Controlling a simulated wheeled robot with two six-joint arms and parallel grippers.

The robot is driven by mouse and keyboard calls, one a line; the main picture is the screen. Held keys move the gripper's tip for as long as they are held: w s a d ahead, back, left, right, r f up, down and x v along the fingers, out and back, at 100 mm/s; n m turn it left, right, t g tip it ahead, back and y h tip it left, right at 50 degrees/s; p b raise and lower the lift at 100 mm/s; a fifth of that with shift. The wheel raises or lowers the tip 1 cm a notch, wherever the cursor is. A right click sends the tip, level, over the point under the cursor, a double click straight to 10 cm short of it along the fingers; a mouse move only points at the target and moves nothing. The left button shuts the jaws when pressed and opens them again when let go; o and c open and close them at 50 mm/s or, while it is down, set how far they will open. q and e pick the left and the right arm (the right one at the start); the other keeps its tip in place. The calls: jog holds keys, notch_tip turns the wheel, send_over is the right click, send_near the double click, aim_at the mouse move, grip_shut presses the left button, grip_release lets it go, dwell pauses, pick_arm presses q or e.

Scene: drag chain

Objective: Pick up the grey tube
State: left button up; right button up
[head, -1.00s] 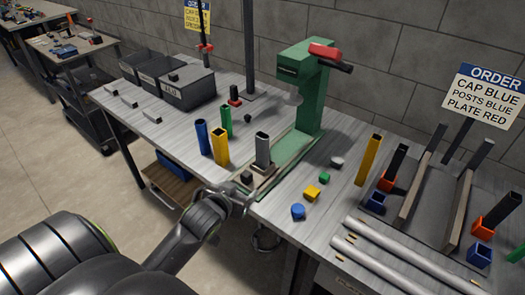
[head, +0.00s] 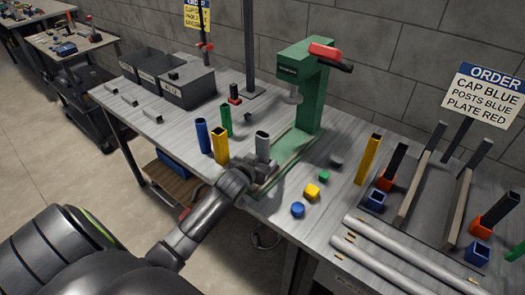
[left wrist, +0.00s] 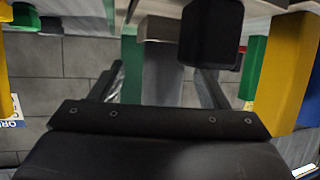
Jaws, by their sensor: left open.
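The grey tube (head: 262,146) stands upright at the foot of the green press (head: 305,95), on the table's near side. My left gripper (head: 255,167) is low at the tube's near side and hides its lower part in the head view. In the left wrist view, which looks upside down, the grey tube (left wrist: 162,75) shows between the two spread fingers of my open left gripper (left wrist: 162,88). I cannot tell how deep it sits between them. A black block (left wrist: 211,34) shows close to one finger. My right gripper is not in view.
Yellow (head: 220,147), blue (head: 203,137) and green (head: 226,119) tubes stand left of the gripper. Small blue (head: 297,210), yellow (head: 312,191) and green (head: 324,176) pieces lie to the right. Grey bins (head: 187,88) stand at the back left.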

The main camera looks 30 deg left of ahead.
aim_at(260, 157)
pick_arm(q)
jog(key=shift+a+r+p+x, duration=0.15)
jog(key=shift+p+x, duration=0.1)
jog(key=shift+x, duration=0.85)
jog(key=shift+a+r+p+x, duration=0.1)
jog(key=shift+r+p+x, duration=0.1)
jog(key=shift+x, duration=0.85)
jog(key=shift+w+f, duration=0.25)
jog(key=shift+w, duration=0.4)
jog(key=c, duration=1.1)
